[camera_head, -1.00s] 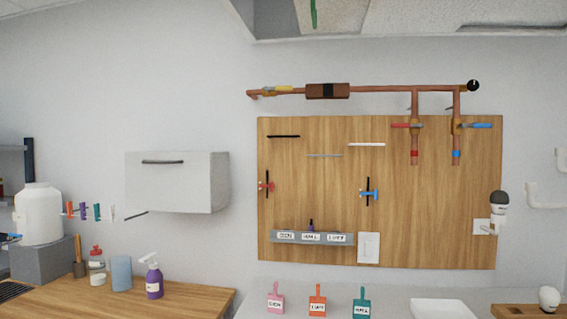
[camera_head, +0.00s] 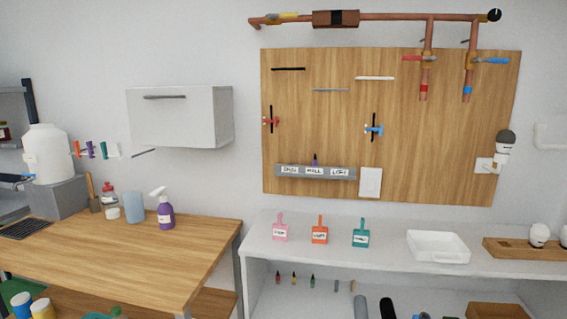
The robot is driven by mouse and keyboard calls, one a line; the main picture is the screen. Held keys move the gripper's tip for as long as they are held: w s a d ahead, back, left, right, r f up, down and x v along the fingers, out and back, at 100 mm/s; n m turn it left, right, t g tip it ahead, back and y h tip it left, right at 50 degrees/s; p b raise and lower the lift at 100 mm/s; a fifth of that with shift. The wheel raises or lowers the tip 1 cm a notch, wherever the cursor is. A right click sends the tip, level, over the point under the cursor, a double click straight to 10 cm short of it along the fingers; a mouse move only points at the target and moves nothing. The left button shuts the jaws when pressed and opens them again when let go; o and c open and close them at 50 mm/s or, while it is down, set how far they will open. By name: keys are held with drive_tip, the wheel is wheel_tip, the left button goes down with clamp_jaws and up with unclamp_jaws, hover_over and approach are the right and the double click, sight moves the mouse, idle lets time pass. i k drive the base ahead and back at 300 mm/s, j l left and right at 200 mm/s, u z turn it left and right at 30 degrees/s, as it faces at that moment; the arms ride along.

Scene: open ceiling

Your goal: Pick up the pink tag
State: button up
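The pink tag (camera_head: 280,231) is on the white shelf top (camera_head: 385,254), left of the other tags. It has a narrow upright handle and a white label with dark lettering too small to read surely. An orange tag (camera_head: 319,233) and a teal tag (camera_head: 360,236) are to its right, apart from it. My gripper is not in view.
A wooden counter (camera_head: 110,255) with a purple spray bottle (camera_head: 166,212) is at the left, with a gap before the shelf. A white tray (camera_head: 437,247) and a wooden holder (camera_head: 515,251) are at the right. A wooden pegboard (camera_head: 440,130) hangs behind.

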sight(280, 232)
drive_tip(key=i+j+u, duration=0.15)
drive_tip(key=i+j, duration=0.2)
drive_tip(key=i+j+u, duration=0.15)
drive_tip(key=i+j, duration=0.15)
drive_tip(key=i, duration=0.25)
drive_tip(key=i+j+u, duration=0.15)
drive_tip(key=i, duration=0.3)
